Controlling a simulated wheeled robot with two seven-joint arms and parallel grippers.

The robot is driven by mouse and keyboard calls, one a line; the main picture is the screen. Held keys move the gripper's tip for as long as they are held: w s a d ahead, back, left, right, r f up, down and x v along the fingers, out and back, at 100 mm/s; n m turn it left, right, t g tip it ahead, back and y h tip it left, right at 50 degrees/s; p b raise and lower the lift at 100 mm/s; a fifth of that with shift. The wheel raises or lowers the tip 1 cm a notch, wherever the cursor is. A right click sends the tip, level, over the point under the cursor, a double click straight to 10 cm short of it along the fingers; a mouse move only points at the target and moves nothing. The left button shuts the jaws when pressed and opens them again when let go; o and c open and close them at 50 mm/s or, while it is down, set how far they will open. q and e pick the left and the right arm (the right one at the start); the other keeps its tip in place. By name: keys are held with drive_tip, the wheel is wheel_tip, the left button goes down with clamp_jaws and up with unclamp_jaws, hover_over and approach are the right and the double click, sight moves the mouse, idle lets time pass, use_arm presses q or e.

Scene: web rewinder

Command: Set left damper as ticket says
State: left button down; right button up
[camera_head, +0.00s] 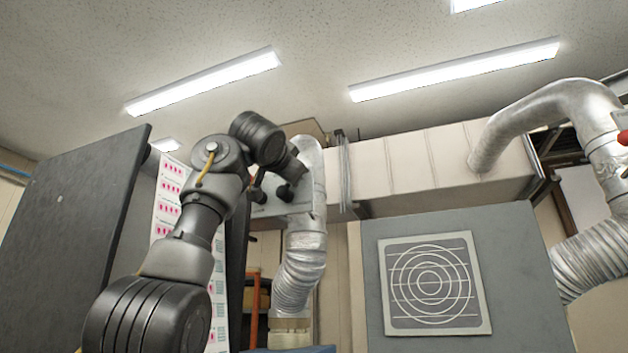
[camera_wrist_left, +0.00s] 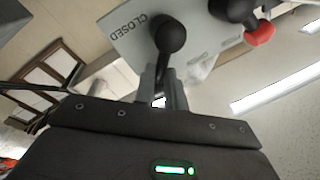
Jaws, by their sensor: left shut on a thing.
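The left damper is on the silvery duct (camera_head: 305,225) left of centre in the head view. Its pale plate (camera_wrist_left: 130,45) reads CLOSED, upside down in the left wrist view. A black ball-ended lever (camera_wrist_left: 171,34) stands at the plate, beside that word. My left gripper (camera_wrist_left: 163,93) is shut on this lever, below its ball. In the head view, my left arm reaches up to the duct and the gripper (camera_head: 284,188) is small and partly hidden. The ticket cannot be made out. My right gripper is out of view.
A black part with a red end (camera_wrist_left: 259,33) is near the plate in the wrist view. A dark panel (camera_head: 75,220) stands at left, beside a strip of printed labels (camera_head: 166,205). A grey cabinet (camera_head: 520,290) and another silver duct (camera_head: 545,105) are at right.

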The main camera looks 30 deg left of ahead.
use_arm(q)
drive_tip(key=shift+f+m, duration=0.15)
drive_tip(key=shift+m, duration=0.25)
drive_tip(key=shift+d, duration=0.1)
drive_tip(key=c, duration=1.5)
unclamp_jaws()
drive_tip(key=shift+o, duration=0.2)
drive_tip(key=b+v, duration=0.6)
drive_tip(key=v, duration=0.4)
drive_tip(key=shift+s+f, duration=0.15)
drive_tip(key=shift+s, duration=0.25)
